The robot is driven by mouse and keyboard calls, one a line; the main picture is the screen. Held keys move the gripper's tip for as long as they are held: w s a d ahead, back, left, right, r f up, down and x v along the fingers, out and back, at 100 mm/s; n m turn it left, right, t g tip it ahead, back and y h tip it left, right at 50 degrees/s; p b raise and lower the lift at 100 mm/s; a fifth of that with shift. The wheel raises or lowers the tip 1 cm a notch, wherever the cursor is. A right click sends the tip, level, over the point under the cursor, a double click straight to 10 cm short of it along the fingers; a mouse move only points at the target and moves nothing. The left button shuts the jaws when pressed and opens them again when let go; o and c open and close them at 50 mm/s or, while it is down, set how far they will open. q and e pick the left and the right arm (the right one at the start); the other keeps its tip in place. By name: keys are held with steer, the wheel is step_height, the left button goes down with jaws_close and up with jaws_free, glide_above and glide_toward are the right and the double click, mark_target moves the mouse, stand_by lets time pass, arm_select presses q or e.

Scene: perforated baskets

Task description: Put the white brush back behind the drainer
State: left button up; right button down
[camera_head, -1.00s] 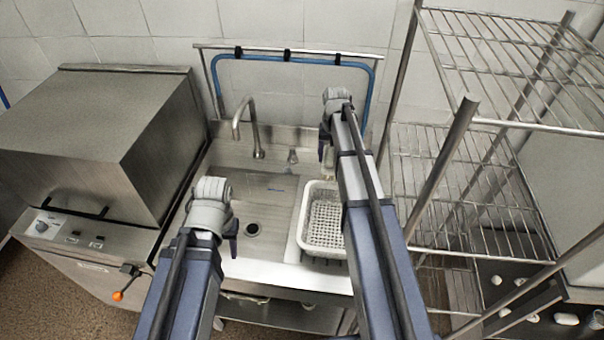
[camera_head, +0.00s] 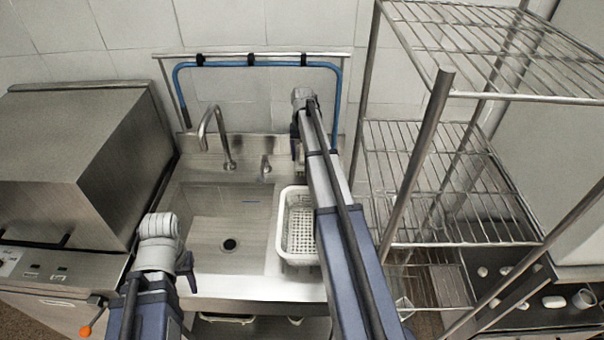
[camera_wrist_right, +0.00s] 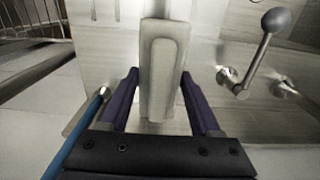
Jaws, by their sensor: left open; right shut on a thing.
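The white brush (camera_wrist_right: 163,50) shows in the right wrist view as a pale, oblong block, upright in the picture between the purple fingers of my right gripper (camera_wrist_right: 160,80), which is shut on it. In the head view my right gripper (camera_head: 295,148) points down behind the drainer, near the sink's back wall; my arm hides most of the brush there. The drainer (camera_head: 284,215) is a white perforated basket on the right side of the sink, partly covered by my right arm. My left gripper (camera_head: 187,270) is open and empty at the sink's front left.
A tap (camera_head: 215,135) and a small lever (camera_head: 265,166) stand at the back of the sink (camera_head: 230,210). A rail with a blue hose (camera_head: 255,65) runs above. A steel machine (camera_head: 80,150) is left, wire shelves (camera_head: 430,180) right.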

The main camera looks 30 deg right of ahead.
mark_target(302, 151)
steer(key=shift+f+b, duration=2.45)
steer(key=shift+f, duration=0.65)
steer(key=shift+r, duration=0.15)
steer(key=shift+c, duration=0.5)
jaws_free()
step_height(302, 151, up, 12)
steer(key=p, duration=1.2)
steer(key=shift+r, duration=0.1)
